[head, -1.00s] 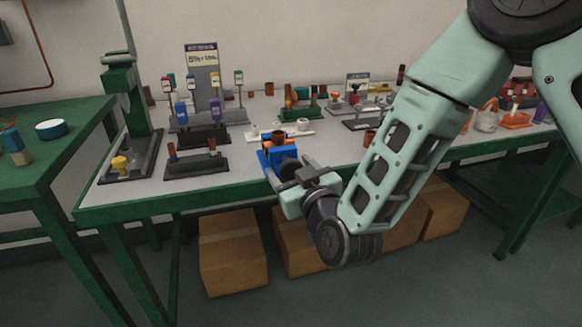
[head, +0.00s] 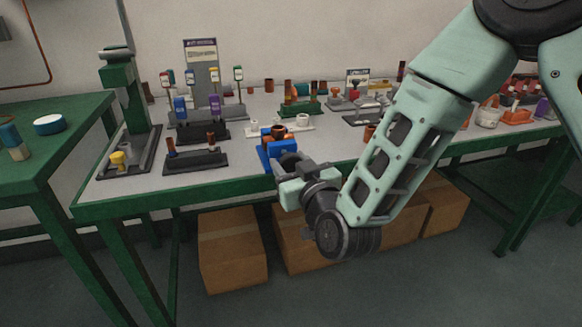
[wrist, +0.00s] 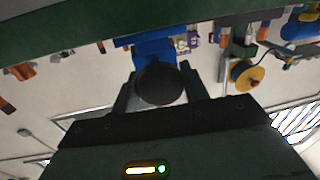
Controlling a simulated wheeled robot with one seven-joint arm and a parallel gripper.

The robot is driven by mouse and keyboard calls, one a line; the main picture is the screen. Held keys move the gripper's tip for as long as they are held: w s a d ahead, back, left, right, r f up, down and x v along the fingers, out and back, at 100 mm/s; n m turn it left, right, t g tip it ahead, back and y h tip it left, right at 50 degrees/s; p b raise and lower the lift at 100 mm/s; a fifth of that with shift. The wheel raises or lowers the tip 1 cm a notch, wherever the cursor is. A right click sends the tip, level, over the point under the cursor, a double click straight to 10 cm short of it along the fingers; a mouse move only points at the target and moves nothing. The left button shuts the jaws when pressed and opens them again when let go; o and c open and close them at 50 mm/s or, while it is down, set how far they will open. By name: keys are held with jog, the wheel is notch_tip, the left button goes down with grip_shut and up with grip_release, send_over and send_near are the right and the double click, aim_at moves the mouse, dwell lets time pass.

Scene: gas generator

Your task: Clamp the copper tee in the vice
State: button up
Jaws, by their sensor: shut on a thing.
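The blue vice (head: 272,154) sits at the front edge of the workbench, and its blue body also shows in the wrist view (wrist: 153,50). The brown copper tee (head: 279,132) is at the top of the vice, between its jaws as far as I can tell. Whether the jaws touch it is too small to see. My gripper (head: 288,161) is at the front of the vice. In the wrist view its two fingers stand on either side of a dark round knob (wrist: 160,84) on the vice, shut on it. The tee is hidden in the wrist view.
On the workbench (head: 240,168), a dark rack (head: 197,161) with small copper pieces stands left of the vice. A white fixture (head: 301,122) stands behind it. A green press (head: 122,100) is at the left end. Cardboard boxes (head: 232,250) are under the bench.

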jog(key=m+b, duration=0.4)
jog(key=m, duration=0.1)
jog(key=shift+f+t, duration=0.2)
jog(key=shift+t, duration=0.1)
jog(key=m+b, duration=0.1)
jog(key=m, duration=0.2)
jog(key=m+b, duration=0.2)
jog(key=shift+a+r+m+t+h+b, duration=0.1)
jog(key=shift+r+m+t+h+b, duration=0.05)
jog(key=shift+m+t+h+b, duration=0.2)
jog(key=shift+r+m, duration=0.1)
jog(key=shift+m, duration=0.15)
jog(key=o, duration=1)
jog(key=shift+c, duration=0.2)
jog(key=shift+s, duration=0.1)
